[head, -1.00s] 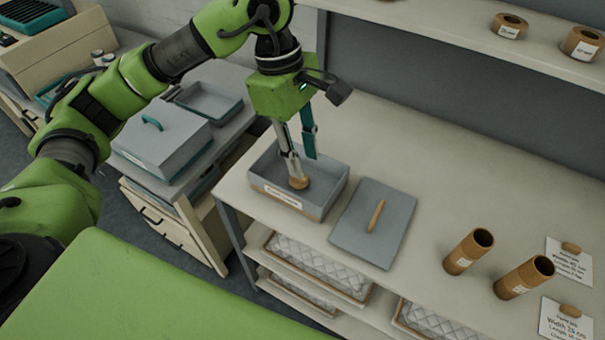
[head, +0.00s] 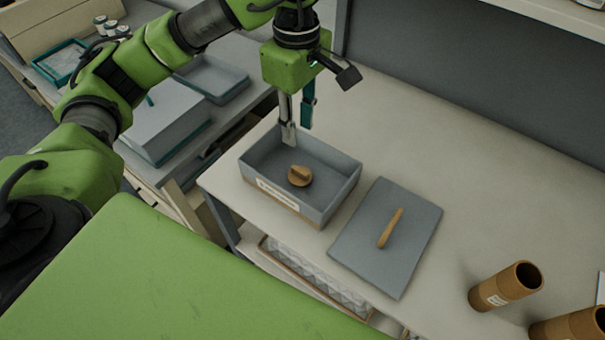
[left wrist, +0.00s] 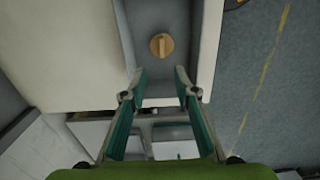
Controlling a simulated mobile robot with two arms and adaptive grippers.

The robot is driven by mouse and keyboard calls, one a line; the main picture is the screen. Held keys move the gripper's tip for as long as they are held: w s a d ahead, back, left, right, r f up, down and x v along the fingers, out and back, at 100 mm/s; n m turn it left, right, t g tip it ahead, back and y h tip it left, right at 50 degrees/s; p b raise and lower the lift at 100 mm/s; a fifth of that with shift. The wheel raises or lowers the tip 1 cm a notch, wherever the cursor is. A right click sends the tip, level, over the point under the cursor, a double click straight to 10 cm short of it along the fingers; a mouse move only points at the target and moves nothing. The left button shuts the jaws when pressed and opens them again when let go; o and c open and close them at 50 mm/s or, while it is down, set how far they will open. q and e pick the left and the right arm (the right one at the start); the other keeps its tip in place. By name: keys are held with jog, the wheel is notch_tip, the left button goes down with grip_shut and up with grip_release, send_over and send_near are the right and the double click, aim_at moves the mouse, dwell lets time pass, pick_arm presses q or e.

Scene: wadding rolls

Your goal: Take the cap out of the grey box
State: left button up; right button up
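The grey box (head: 347,190) stands open on the bench with a label on its front. The cap (head: 300,176), a round brown wooden piece with a raised grip, lies inside on its floor. My left gripper (head: 297,134) points down at the box's back-left side, apart from the cap. In the left wrist view its two fingers (left wrist: 160,78) are spread with nothing between them, and the cap (left wrist: 161,45) shows beyond the fingertips inside the grey box (left wrist: 128,42). My right gripper is not in view.
A grey lid (head: 367,250) with a wooden handle lies flat right of the box. A closed grey case (head: 165,125) and a grey tray (head: 212,82) sit on the lower left unit. The bench behind the lid is clear.

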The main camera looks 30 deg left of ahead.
pick_arm(q)
jog(key=p, duration=0.1)
send_over(300, 170)
jog(key=f, duration=0.6)
jog(key=shift+a+f, duration=0.25)
jog(key=shift+f, duration=0.1)
jog(key=f, duration=0.1)
jog(key=f+p, duration=0.1)
jog(key=f, duration=0.1)
jog(key=f+p, duration=0.1)
jog(key=shift+s+d+f, duration=0.1)
jog(key=shift+d+f, duration=0.15)
jog(key=shift+f, duration=0.5)
grip_shut()
